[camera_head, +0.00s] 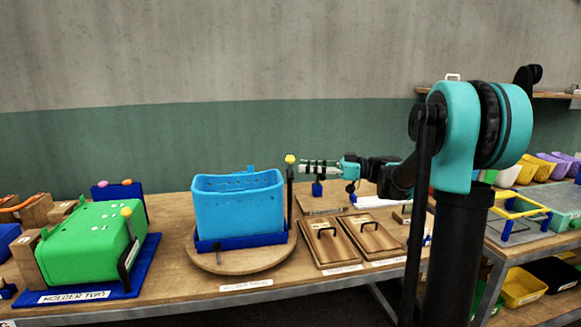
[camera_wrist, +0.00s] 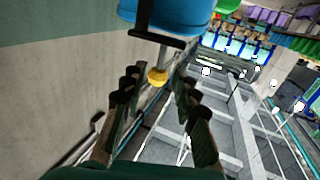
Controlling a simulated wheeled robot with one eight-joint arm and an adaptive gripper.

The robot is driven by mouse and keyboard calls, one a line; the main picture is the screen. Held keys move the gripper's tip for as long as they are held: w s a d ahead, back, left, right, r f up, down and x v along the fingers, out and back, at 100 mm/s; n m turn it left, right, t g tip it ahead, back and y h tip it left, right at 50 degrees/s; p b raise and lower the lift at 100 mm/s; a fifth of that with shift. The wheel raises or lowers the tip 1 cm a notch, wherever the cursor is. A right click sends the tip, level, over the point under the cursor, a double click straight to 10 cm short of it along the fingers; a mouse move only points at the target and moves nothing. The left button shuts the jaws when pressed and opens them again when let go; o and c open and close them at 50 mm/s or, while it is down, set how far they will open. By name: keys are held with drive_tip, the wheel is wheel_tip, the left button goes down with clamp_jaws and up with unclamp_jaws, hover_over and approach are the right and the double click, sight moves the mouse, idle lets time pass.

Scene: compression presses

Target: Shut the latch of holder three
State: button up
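A light-blue bin (camera_head: 238,205) sits in a dark-blue base on a round wooden turntable (camera_head: 240,262); the small label in front is too blurred to read surely. A black latch lever (camera_head: 290,195) with a yellow knob (camera_head: 290,159) stands upright at the bin's right side. My gripper (camera_head: 305,166) is just right of the knob, pointing left at it. In the wrist view my gripper (camera_wrist: 156,72) is open, and the yellow knob (camera_wrist: 158,77) shows between its fingertips. The black lever and the blue bin (camera_wrist: 175,15) lie beyond. I cannot tell whether the fingers touch the knob.
A green bin (camera_head: 85,245) in a blue base labelled holder two, with its own yellow-knobbed lever, stands at left. Two wooden boards with black handles (camera_head: 370,235) lie right of the turntable. A second table with coloured bins is at far right.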

sight(290, 164)
drive_tip(key=a, duration=0.6)
drive_tip(key=shift+w, duration=0.2)
clamp_jaws()
